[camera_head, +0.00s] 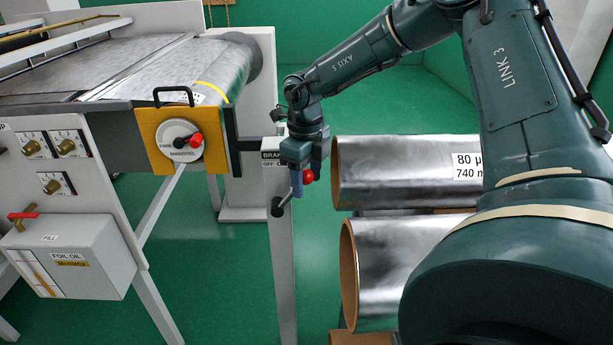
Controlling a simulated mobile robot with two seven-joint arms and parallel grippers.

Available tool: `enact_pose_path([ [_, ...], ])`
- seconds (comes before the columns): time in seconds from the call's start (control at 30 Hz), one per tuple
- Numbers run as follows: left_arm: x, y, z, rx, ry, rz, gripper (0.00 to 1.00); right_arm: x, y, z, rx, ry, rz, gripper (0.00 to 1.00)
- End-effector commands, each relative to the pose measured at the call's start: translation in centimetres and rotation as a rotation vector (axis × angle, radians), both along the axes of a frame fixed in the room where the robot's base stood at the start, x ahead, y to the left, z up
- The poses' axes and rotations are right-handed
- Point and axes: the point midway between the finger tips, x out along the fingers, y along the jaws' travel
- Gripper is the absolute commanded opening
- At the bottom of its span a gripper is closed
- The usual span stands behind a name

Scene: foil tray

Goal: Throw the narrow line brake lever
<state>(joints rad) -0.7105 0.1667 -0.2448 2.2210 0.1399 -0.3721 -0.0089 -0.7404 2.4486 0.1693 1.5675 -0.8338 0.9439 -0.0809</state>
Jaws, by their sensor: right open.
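A white post (281,260) beside the foil line carries a small label (273,158) that begins "BRA", with "OFF" below; my right gripper covers the rest. A red ball knob (308,177) shows just right of the gripper's fingers, close to them or touching. A black knob (277,211) on a short rod sticks out lower left of the fingers. I cannot tell which knob belongs to the brake lever, as its shaft is hidden. My right gripper (299,183) points down, open, at the post. My left gripper is out of view.
Left of the post, a yellow panel (155,148) has a dial with a red lever. Foil rolls (395,172) are stacked close right of the gripper. Green floor (215,265) lies open below.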

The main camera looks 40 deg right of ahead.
Motion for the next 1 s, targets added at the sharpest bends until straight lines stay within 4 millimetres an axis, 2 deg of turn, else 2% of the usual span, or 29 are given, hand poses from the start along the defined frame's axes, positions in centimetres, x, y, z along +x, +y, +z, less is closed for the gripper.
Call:
enact_pose_path([
  [0.07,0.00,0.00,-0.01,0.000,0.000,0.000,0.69,0.00,0.00,0.01,0.000,0.000,0.000,0.48],
  [0.67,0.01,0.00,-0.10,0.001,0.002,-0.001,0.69,0.00,0.02,0.06,0.001,0.000,0.000,0.00],
  [0.87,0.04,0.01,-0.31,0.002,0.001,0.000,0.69,0.09,0.11,0.03,-0.008,0.007,0.002,0.00],
  [1.0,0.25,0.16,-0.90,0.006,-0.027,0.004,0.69,0.74,0.72,0.19,-0.076,0.058,0.005,0.00],
])
